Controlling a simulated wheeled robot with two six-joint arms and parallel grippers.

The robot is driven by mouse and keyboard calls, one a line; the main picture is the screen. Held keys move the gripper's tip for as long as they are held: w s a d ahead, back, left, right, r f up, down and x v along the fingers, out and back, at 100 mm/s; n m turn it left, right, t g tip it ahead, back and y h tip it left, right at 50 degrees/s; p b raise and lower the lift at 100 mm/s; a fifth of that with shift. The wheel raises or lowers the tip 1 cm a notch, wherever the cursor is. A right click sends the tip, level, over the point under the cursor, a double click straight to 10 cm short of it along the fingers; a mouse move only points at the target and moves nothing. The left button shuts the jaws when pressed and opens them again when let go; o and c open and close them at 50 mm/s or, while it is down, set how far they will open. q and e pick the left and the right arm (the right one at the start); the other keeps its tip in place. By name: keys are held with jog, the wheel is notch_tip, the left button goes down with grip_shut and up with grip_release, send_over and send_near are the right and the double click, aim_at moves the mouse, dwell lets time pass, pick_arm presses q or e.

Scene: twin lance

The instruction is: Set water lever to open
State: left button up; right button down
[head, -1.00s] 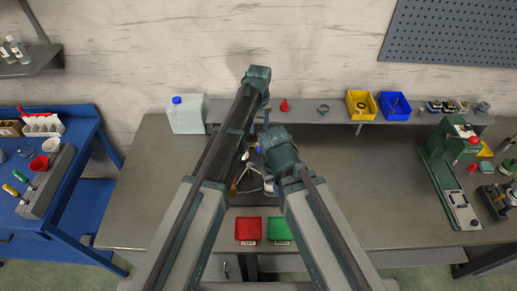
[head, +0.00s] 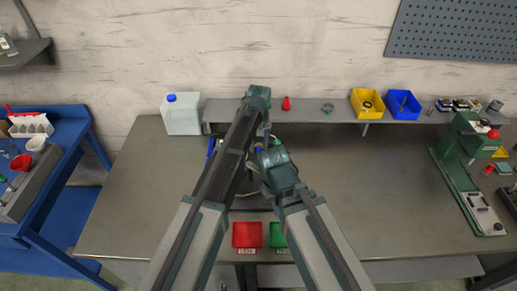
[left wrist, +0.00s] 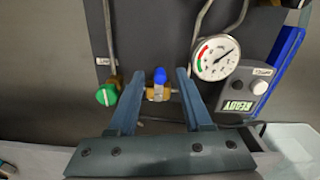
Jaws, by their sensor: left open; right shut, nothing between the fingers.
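A small brass valve with a blue handle (left wrist: 159,76) sits on a dark panel in the left wrist view. A blue spot beside my arms in the head view (head: 257,149) seems to be the same handle. My left gripper (left wrist: 160,90) is open, its fingers on either side of the handle, with gaps visible. In the head view my left gripper (head: 266,128) points down over the panel. A green-knobbed valve (left wrist: 106,95) sits outside the fingers. My right gripper (head: 272,165) is shut and empty, low beside the panel; its fingertips are mostly hidden. No valve label is readable.
A pressure gauge (left wrist: 215,58) and a READY box (left wrist: 245,92) stand close beside the left gripper. Metal pipes rise from the valves. Red (head: 246,235) and green (head: 278,235) trays lie at the bench front.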

pick_arm(q)
jog(key=shift+c, duration=0.2)
grip_shut()
jog(key=shift+a, duration=0.1)
jog(key=m, duration=0.2)
jog(key=a+m, duration=0.1)
jog(key=m, duration=0.1)
jog(key=shift+w+a, duration=0.15)
jog(key=shift+a, duration=0.05)
jog(key=m, duration=0.2)
jog(key=w+a+m, duration=0.1)
jog(key=m, duration=0.1)
jog(key=shift+a+m, duration=0.2)
jog(key=shift+m, duration=0.1)
jog(key=m, duration=0.2)
jog(key=w+a+m, duration=0.1)
jog(key=m, duration=0.1)
jog(key=shift+w+m, duration=0.15)
jog(key=shift+m, duration=0.15)
jog(key=shift+w+a+m, duration=0.1)
jog(key=shift+w+m, duration=0.3)
jog(key=shift+m, duration=0.8)
jog(key=shift+w+a+m, duration=0.1)
jog(key=shift+w+m, duration=0.3)
jog(key=shift+m, duration=0.8)
